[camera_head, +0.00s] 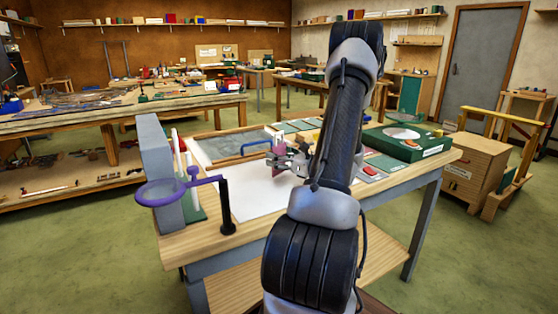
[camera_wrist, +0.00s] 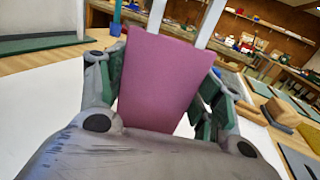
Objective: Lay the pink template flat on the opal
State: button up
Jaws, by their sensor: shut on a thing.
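The pink template (camera_wrist: 163,82) is a flat, slightly tapered piece held between the two green-padded fingers of my gripper (camera_wrist: 162,90) in the wrist view. It stands steeply, not flat. In the head view the template (camera_head: 279,146) shows small at my gripper (camera_head: 287,159), above the white sheet (camera_head: 252,190) on the workbench. My gripper is shut on it. Several flat pieces (camera_head: 283,130) lie along the far side of the bench; I cannot tell which one is the opal. My arm hides part of the bench.
A purple ring (camera_head: 160,193) on a black post stands at the near left corner, beside a grey upright block (camera_head: 153,160). A blue handle (camera_head: 256,146) is behind the gripper. A green box (camera_head: 405,142) sits at the right. The white sheet's near part is clear.

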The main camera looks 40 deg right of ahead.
notch_tip(320, 180, up, 8)
jog(key=f, duration=0.9)
jog(key=shift+s, duration=0.25)
jog(key=o, duration=1.1)
jog(key=shift+f, duration=0.1)
jog(key=shift+d, duration=0.1)
jog(key=s, duration=0.4)
jog(key=s+d, duration=0.1)
jog(key=s, duration=0.7)
jog(key=shift+d, duration=0.4)
